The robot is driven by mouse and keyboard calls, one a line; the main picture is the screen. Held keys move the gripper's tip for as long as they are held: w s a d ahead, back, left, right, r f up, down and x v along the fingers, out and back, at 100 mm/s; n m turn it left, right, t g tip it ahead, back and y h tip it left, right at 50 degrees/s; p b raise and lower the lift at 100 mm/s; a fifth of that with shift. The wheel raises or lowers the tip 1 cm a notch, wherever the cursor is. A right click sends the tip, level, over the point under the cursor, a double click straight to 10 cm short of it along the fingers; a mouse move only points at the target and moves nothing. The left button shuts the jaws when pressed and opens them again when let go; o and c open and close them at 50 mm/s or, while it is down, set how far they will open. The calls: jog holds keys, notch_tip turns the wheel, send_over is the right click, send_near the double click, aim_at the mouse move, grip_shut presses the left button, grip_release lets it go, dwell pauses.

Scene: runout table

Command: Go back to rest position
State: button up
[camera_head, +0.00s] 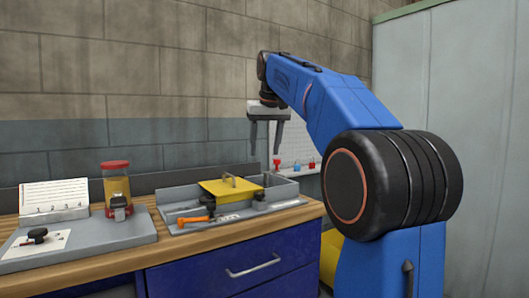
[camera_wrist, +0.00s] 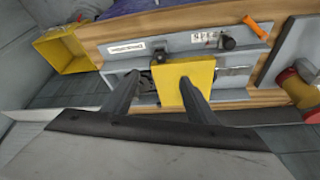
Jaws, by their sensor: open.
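My gripper (camera_head: 265,137) hangs in the air above and behind the right end of the workbench, pointing down, with its two fingers apart and nothing between them. The gripper also shows in the wrist view (camera_wrist: 158,88), its fingers spread in front of the yellow lid (camera_wrist: 186,78). In the head view the yellow lid (camera_head: 229,189) with its small handle rests on a grey tray fixture (camera_head: 285,190), below and left of my gripper. My blue arm reaches in from the right.
An orange-handled tool (camera_head: 195,219) lies at the tray's front. A yellow bin (camera_wrist: 62,50) is beside the bench. A grey cabinet (camera_head: 480,130) stands right.

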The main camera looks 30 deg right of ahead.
dwell(0.4)
jog(key=s+a+f+n, duration=0.2)
jog(key=s+a+f, duration=0.8)
jog(key=s+f, duration=0.5)
jog(key=s+a+f, duration=0.3)
jog(key=s+f, duration=0.6)
jog(key=f, duration=0.3)
jog(key=s+a+f+n+y, duration=0.1)
jog(key=s+a+f, duration=0.2)
jog(key=s+f, duration=0.7)
notch_tip(320, 180, down, 2)
jog(key=shift+f+t, duration=0.25)
jog(key=shift+t, duration=0.05)
